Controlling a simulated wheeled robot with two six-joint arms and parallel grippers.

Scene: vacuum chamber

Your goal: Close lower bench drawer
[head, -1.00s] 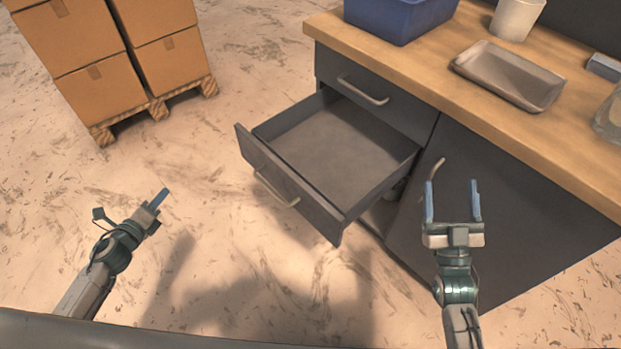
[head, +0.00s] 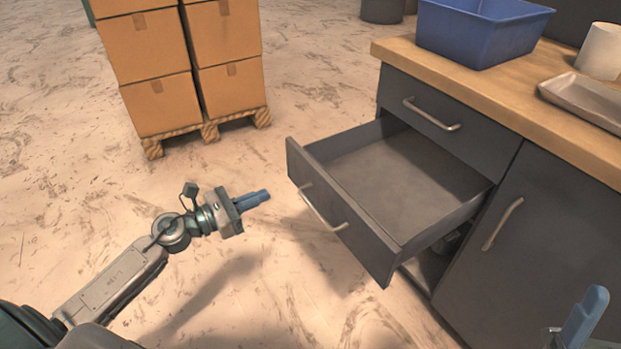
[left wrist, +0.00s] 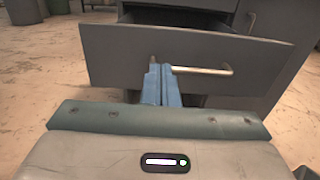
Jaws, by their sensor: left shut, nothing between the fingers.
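The lower bench drawer (head: 345,212) is pulled well out of the dark grey bench and looks empty inside. Its front carries a metal bar handle (head: 322,208). In the left wrist view the drawer front (left wrist: 120,55) faces me, with its handle (left wrist: 205,71) just right of the fingertips. My left gripper (head: 256,199) is shut and empty, pointing at the drawer front from the left, with a gap between. Its blue fingers also show in the left wrist view (left wrist: 160,82). Only a blue finger of my right gripper (head: 584,318) shows at the lower right edge; its opening is hidden.
The upper drawer (head: 432,112) is shut, and a cabinet door (head: 540,240) is right of the open drawer. A blue bin (head: 480,35), a tray (head: 585,98) and a white cup (head: 600,50) stand on the wooden top. Cardboard boxes (head: 160,100) sit on a pallet behind.

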